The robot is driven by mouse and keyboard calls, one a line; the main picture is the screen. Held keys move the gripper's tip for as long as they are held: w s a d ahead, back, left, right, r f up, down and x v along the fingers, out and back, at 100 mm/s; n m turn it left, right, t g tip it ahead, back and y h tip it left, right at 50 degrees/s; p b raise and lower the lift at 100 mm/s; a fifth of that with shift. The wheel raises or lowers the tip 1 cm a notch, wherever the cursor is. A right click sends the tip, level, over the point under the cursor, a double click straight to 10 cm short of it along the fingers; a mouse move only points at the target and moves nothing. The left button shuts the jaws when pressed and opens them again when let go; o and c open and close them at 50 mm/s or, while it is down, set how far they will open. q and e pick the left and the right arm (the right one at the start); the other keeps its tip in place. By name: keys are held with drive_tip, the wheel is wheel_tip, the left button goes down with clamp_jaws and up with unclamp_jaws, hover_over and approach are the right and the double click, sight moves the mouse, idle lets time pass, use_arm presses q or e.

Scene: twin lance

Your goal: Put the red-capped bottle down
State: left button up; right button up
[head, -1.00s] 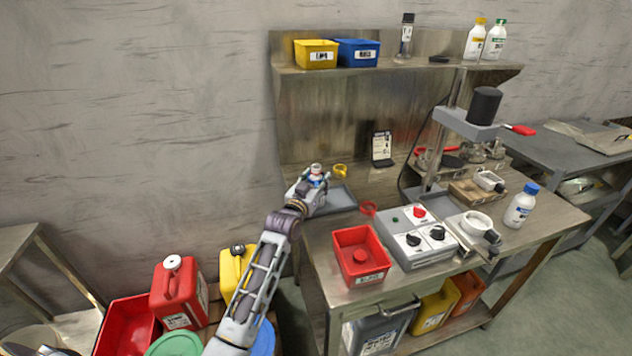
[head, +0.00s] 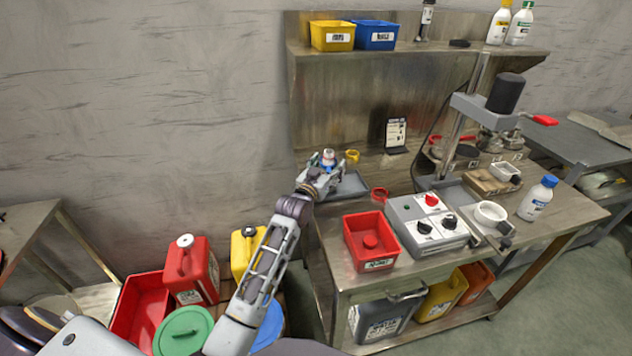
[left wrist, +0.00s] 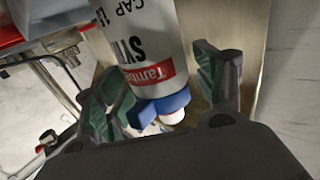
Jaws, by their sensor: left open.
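My left gripper (head: 324,170) reaches to the left end of the workbench and is open. A white bottle (head: 328,155) shows small between its fingers, with bits of red and blue on it. In the left wrist view the bottle (left wrist: 142,40) is large, with black lettering, a red label band, a blue collar and a white end near the palm. The open fingers (left wrist: 165,85) are on either side of it, with a gap visible on the right. No red cap is clear. Whether the base rests on a surface is hidden. My right gripper is not in view.
A grey tray (head: 350,186) lies beside the gripper, near a yellow ring (head: 352,155) and a red ring (head: 380,194). A red bin (head: 351,241) and a control box (head: 410,215) stand to the right. A blue-capped bottle (head: 536,202) stands at the bench's right.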

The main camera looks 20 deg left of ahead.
use_arm(q)
drive_tip(key=shift+s+a, duration=0.15)
drive_tip(key=shift+s, duration=1.45)
drive_tip(key=shift+s+a, duration=0.15)
drive_tip(key=shift+s, duration=1.45)
drive_tip(key=shift+s+a, duration=0.2)
drive_tip(key=shift+s, duration=2.35)
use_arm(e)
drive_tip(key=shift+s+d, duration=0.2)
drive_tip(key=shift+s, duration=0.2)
